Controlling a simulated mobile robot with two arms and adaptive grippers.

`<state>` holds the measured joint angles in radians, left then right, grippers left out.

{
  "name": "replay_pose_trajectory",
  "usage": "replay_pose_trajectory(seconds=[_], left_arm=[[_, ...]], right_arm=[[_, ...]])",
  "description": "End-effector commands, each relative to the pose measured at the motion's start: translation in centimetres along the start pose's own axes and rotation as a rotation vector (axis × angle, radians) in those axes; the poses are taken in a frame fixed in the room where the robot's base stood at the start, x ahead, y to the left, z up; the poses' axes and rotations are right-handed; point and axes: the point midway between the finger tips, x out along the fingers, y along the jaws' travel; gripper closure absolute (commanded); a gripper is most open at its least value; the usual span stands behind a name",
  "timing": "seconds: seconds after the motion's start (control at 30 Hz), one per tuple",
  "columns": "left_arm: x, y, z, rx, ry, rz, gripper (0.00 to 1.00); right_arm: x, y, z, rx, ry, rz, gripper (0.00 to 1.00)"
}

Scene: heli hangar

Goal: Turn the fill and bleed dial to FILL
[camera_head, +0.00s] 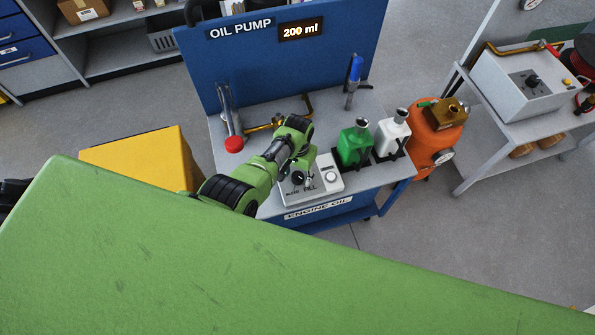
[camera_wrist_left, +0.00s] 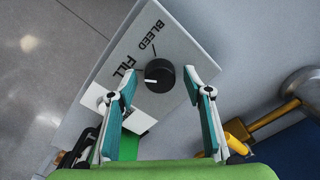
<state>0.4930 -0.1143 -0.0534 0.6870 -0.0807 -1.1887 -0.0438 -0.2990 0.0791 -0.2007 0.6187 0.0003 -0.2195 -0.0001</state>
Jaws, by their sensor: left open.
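The fill and bleed dial (camera_wrist_left: 160,75) is a round black knob on a light panel (camera_wrist_left: 185,45), with BLEED and FILL printed beside it. In the left wrist view its white mark sits on the left side, toward the FILL lettering. In the head view the dial (camera_head: 299,178) is partly hidden by my left gripper (camera_head: 298,165). In the left wrist view my left gripper (camera_wrist_left: 160,80) is open, with one finger on each side of the dial and visible gaps between. My right gripper is not in view.
The panel sits on the oil pump bench (camera_head: 375,172), below a blue board (camera_head: 345,35) reading 200 ml. A green bottle (camera_head: 354,145) and a white bottle (camera_head: 391,135) stand right of it.

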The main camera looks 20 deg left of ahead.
Motion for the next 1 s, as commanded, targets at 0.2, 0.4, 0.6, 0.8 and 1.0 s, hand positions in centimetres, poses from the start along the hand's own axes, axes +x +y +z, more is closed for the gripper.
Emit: replay_pose_trajectory(seconds=[0.2, 0.4, 0.6, 0.8, 1.0], left_arm=[[-1.3, 0.0, -0.1, 0.0, 0.003, 0.0, 0.54], [-4.2, 0.0, -0.1, 0.0, 0.004, 0.0, 0.54], [-7.9, 0.0, -0.1, 0.0, 0.004, 0.0, 0.54], [-10.8, 0.0, -0.1, 0.0, 0.001, 0.0, 0.54], [-11.9, 0.0, 0.0, 0.0, -0.001, 0.001, 0.54]], right_arm=[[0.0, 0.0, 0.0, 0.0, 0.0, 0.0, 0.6], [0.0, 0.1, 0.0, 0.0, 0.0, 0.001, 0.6], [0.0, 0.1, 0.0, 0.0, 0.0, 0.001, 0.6], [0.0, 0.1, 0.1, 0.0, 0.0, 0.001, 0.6], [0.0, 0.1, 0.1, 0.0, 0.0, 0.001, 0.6]])
